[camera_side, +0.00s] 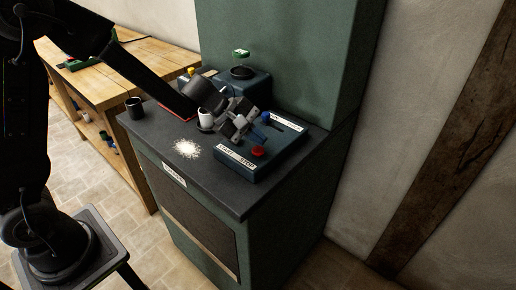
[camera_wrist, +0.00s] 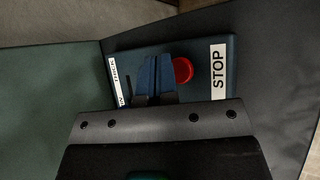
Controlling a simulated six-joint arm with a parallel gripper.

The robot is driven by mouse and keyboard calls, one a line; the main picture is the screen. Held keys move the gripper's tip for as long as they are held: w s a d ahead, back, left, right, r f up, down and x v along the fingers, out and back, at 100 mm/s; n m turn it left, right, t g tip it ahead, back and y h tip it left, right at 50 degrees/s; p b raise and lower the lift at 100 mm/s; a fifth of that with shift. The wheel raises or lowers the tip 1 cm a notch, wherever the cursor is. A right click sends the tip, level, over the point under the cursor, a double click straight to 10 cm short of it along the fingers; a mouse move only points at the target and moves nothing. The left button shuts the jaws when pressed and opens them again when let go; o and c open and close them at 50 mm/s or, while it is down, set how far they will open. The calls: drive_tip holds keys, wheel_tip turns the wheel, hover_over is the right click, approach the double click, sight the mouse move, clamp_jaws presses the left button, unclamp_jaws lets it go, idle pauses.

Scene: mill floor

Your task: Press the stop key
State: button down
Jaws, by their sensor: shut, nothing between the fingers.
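The red stop key (camera_side: 258,152) is a round button on the blue-grey control box (camera_side: 232,170), beside the white STOP label. In the wrist view the red key (camera_wrist: 184,70) shows just right of my fingers, with the STOP label (camera_wrist: 218,72) further right. My gripper (camera_side: 252,135) is above the box near the key; its fingers (camera_wrist: 154,70) are shut and empty. They overlap the left edge of the key in the wrist view. I cannot tell whether they touch it.
A dark cup (camera_side: 135,107) stands at the left edge. A tall green cabinet (camera_side: 290,60) rises behind. A wooden bench (camera_side: 150,55) is at the left.

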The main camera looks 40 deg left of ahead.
sight(256, 151)
drive_tip(key=shift+f, duration=0.15)
drive_tip(key=shift+f, duration=0.25)
drive_tip(key=shift+f, duration=0.55)
idle(0.5)
drive_tip(key=shift+r, duration=0.15)
idle(0.3)
drive_tip(key=shift+r, duration=0.85)
drive_tip(key=shift+r, duration=2.5)
